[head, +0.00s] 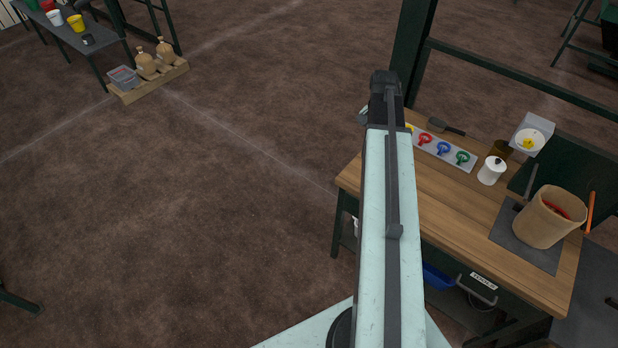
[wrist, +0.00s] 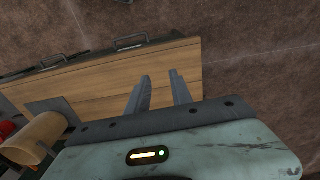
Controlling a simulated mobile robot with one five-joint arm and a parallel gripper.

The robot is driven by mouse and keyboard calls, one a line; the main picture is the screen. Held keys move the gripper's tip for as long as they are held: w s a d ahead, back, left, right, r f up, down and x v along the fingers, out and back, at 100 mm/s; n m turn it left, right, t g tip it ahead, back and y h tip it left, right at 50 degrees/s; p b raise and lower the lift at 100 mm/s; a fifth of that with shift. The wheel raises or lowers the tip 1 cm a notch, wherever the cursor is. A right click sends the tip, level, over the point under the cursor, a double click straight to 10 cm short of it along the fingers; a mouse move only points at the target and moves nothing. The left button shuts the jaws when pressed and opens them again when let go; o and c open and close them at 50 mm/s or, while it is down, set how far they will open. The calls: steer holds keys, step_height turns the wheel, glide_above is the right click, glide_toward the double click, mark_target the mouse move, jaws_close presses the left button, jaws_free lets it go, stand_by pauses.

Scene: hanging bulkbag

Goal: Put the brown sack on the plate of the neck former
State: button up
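A brown open-topped sack (head: 545,218) with something red inside stands upright on a dark square plate (head: 515,242) at the right of the wooden bench. In the wrist view the sack (wrist: 38,140) is at the lower left, beside the bare part of the plate (wrist: 45,106). I cannot tell for sure which thing is the neck former. My gripper (wrist: 159,86) is open and empty, its two fingers apart over the bench, away from the sack. In the head view my arm hides most of the gripper.
The bench (head: 455,225) also carries a panel with coloured rings (head: 443,147), a white lidded pot (head: 491,171) and a brown jar (head: 501,150). A dark green post (head: 412,50) rises behind the bench. Two tied sacks (head: 147,63) sit on a pallet far left. The floor between is clear.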

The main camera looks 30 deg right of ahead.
steer(key=w+a+n, duration=0.1)
steer(key=a+n, duration=1.1)
steer(key=a, duration=2.5)
steer(key=shift+a+n+y, duration=0.3)
steer(key=shift+a+n, duration=0.05)
steer(key=shift+n, duration=0.05)
